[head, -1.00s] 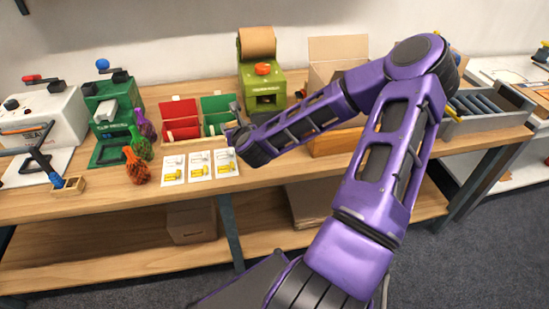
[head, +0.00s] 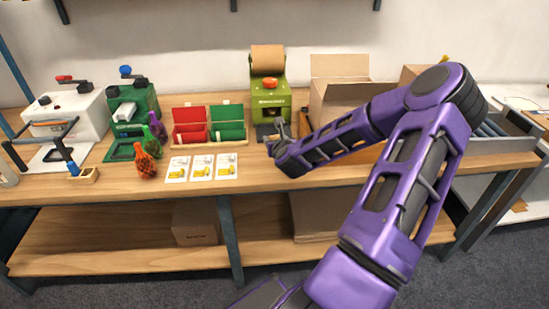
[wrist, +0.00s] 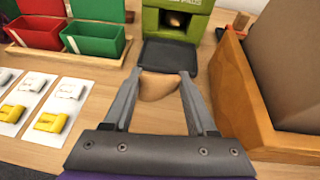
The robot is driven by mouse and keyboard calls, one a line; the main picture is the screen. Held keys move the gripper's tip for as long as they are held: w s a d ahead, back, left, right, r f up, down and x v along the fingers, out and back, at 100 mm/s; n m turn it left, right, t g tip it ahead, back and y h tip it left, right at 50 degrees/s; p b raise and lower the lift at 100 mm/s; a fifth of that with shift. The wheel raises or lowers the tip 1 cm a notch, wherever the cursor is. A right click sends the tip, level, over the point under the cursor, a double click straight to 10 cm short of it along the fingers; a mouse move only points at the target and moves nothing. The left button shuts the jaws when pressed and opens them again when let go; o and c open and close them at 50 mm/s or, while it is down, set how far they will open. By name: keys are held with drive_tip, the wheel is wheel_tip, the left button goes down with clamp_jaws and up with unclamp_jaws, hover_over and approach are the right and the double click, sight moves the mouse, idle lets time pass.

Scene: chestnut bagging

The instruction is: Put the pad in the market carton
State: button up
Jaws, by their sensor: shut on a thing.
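The pad is a small brown, paper-like piece (wrist: 158,88) between my fingertips in the wrist view; its full shape is partly hidden. My gripper (wrist: 162,76) is shut on it, just in front of the dark tray (wrist: 170,56) of the green machine (wrist: 176,20). In the head view my gripper (head: 277,136) is low over the bench before that machine (head: 270,100), and the pad cannot be made out there. The open cardboard carton (head: 338,68), apparently the market carton, stands right of the machine, partly behind my arm. Its side shows in the wrist view (wrist: 292,65).
Red (head: 189,114) and green (head: 227,113) bins stand left of the machine. Cards (head: 201,168) lie in front of them. Net bags (head: 146,165) stand farther left. A grey divided tray (head: 505,146) is at the right.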

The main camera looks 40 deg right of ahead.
drive_tip(key=shift+f+b, duration=0.4)
drive_tip(key=shift+f, duration=2.45)
drive_tip(key=shift+f, duration=0.25)
drive_tip(key=o, duration=1.3)
drive_tip(key=shift+r, duration=0.1)
